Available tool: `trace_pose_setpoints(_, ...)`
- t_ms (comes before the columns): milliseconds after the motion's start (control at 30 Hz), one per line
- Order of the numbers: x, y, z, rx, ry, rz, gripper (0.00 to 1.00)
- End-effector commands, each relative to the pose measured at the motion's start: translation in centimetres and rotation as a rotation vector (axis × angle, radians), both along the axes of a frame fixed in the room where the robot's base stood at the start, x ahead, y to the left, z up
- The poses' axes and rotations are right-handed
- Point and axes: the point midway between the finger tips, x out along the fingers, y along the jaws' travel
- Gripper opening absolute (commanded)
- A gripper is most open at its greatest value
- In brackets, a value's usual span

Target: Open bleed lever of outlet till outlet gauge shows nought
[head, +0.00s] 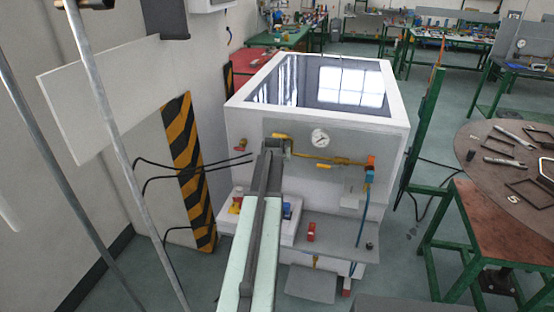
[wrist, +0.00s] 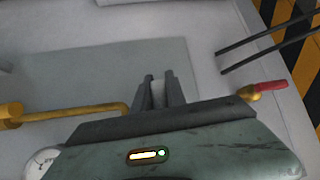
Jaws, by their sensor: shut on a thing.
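The outlet gauge (head: 320,138), a white round dial, sits on the grey panel of the white cabinet; its needle is too small to read. The wrist view shows part of it (wrist: 43,160) at the lower left. Another yellow lever (head: 281,136) is close by my gripper (head: 274,146). In the wrist view my gripper's fingers (wrist: 160,92) are close together at the pipe's end, shut on what seems the bleed lever, mostly hidden by the gripper.
A red-handled brass fitting (head: 241,144) is left of my gripper, also in the wrist view (wrist: 266,89). Two black hoses (head: 190,168) run to the cabinet from the left. A shelf (head: 330,236) juts out below the panel. A round table (head: 510,165) stands right.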

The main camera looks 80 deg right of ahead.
Motion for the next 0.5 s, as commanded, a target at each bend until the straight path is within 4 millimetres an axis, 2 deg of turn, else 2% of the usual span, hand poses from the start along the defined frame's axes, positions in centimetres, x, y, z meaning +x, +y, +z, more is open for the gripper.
trace_pose_setpoints(133,-0.24,0.15,-0.20,0.009,-0.001,-0.002,0.00)
trace_pose_setpoints(167,-0.31,0.14,-0.20,0.009,0.000,-0.003,0.25)
trace_pose_setpoints(200,-0.42,0.10,-0.19,0.009,0.000,-0.004,0.36)
trace_pose_setpoints(500,-0.89,-0.11,-0.08,0.005,0.000,-0.011,0.38)
